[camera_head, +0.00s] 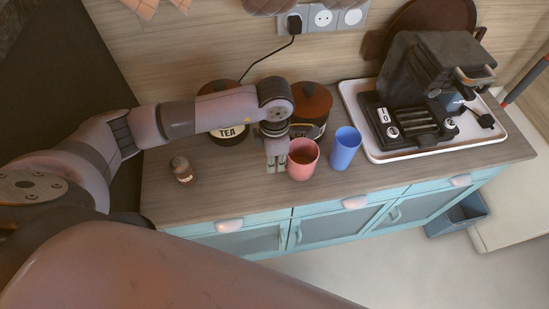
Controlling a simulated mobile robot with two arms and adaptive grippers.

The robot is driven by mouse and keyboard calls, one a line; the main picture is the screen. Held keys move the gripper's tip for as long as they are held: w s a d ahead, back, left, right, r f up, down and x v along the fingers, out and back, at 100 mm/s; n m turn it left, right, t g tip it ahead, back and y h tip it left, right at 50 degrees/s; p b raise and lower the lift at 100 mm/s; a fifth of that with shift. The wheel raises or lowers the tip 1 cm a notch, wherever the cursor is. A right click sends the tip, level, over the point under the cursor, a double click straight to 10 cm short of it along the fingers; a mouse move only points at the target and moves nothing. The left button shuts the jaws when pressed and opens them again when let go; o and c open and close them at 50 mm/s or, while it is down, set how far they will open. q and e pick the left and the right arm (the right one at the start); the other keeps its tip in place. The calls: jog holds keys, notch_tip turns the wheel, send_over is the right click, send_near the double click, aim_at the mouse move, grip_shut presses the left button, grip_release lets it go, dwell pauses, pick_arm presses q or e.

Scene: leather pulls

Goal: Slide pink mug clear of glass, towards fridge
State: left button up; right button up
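The pink mug (302,160) stands upright on the wooden counter (225,193), near its front edge. A blue cup-shaped glass (345,149) stands just to its right, with a narrow gap or near contact between them. My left gripper (276,170) points down at the left side of the mug, very close to it; I cannot tell whether it touches. Its fingers are together with nothing between them. My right gripper does not show. No fridge can be clearly made out.
A tea canister (228,122) and another dark lidded canister (310,108) stand behind. A small brown jar (182,169) is at the left. A coffee machine (420,85) sits on a white tray (385,155) right of the glass. Counter left of my gripper is mostly clear.

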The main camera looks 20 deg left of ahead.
pick_arm(q)
grip_shut()
